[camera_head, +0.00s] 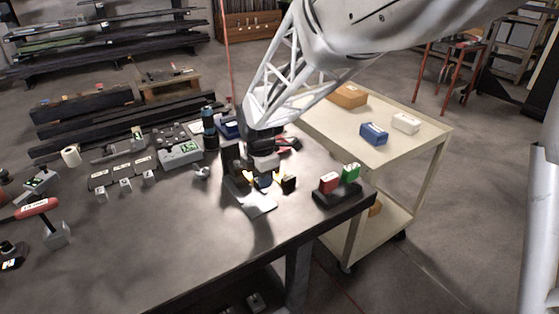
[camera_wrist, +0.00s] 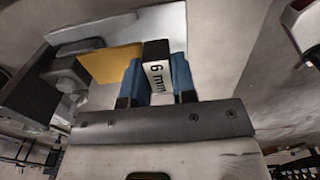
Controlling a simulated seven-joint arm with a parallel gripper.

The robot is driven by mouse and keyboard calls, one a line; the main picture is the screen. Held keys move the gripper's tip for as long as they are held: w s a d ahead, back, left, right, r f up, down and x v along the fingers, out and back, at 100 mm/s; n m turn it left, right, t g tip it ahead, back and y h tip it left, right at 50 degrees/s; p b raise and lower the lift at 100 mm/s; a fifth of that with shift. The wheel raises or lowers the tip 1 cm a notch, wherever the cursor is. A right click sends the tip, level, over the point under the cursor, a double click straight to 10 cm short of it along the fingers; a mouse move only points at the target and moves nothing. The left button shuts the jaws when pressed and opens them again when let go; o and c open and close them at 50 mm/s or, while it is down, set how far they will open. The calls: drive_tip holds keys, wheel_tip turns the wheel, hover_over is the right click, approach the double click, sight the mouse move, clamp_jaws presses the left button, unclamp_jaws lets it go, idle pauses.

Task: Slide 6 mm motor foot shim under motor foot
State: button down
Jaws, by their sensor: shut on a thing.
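My gripper (camera_wrist: 157,88) has blue fingertips shut on the dark shim block (camera_wrist: 155,50), whose white label reads "6 mm". In the head view my gripper (camera_head: 268,181) is low over the near part of the bench, beside a dark upright fixture. In the wrist view a yellow plate (camera_wrist: 112,63) lies just left of the shim, and dark grey motor-like parts (camera_wrist: 35,92) stand farther left. A pale metal plate (camera_head: 257,204) lies under and in front of the gripper. The motor foot is not clearly told apart, and I cannot tell whether the shim is under it.
A cream cart (camera_head: 430,135) with a blue bin (camera_head: 374,133) is beyond. The bench's front middle (camera_head: 165,240) is clear.

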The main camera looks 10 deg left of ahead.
sight(258, 190)
drive_tip(key=shift+s+a+f, duration=0.1)
drive_tip(key=shift+s+a, duration=0.1)
drive_tip(key=shift+s, duration=0.25)
drive_tip(key=shift+s+a, duration=0.15)
drive_tip(key=shift+s, duration=0.3)
drive_tip(key=shift+f, duration=2.4)
drive_tip(key=shift+f, duration=0.6)
drive_tip(key=shift+w+a, duration=2.3)
drive_tip(key=c, duration=1)
unclamp_jaws()
drive_tip(key=shift+w, duration=0.1)
drive_tip(key=shift+r, duration=0.15)
